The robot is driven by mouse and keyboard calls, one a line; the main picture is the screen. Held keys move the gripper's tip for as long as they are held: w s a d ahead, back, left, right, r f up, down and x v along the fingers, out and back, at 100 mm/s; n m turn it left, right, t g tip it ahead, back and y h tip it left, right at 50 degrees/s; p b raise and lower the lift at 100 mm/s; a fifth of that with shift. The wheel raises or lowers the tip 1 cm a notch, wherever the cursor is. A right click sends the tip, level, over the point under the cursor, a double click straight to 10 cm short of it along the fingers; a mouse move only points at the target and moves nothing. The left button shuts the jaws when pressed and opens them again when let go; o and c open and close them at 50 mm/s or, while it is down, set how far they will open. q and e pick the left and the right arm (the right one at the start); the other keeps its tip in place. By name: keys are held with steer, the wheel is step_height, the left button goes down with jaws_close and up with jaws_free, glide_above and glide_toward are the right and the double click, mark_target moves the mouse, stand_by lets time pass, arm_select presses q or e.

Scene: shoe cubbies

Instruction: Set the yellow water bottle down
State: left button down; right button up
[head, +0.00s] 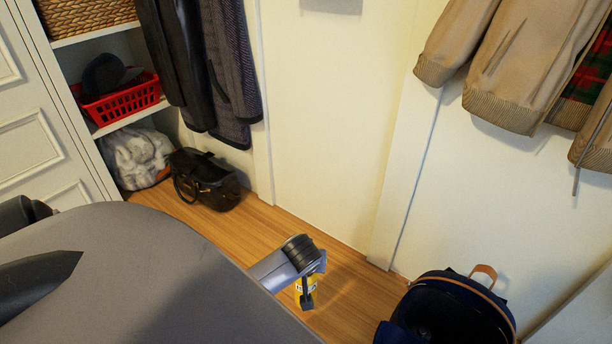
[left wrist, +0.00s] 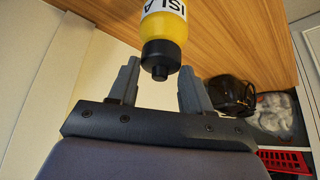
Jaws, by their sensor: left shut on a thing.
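The yellow water bottle (head: 312,284) is at my left gripper (head: 307,292), low over the wood floor in the head view, and partly hidden by the gripper. In the left wrist view the bottle (left wrist: 165,28) shows its yellow body, a white label with black letters and a black cap. My left gripper (left wrist: 159,68) is shut on it, with the cap end between the two fingers. I cannot tell whether its base touches the floor. My right gripper is not in view.
A dark blue backpack (head: 455,308) stands at the lower right. A black handbag (head: 205,180) sits on the wood floor (head: 240,228) by the cubby. A red basket (head: 120,101) is on a shelf. Jackets (head: 500,60) hang at the upper right. Floor between bag and bottle is clear.

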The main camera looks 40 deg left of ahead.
arm_select(q)
steer(key=shift+w+f+b, duration=0.1)
steer(key=shift+f+b, duration=0.3)
steer(key=shift+f, duration=1.9)
steer(key=shift+f, duration=0.2)
steer(key=shift+c, duration=2.4)
jaws_free()
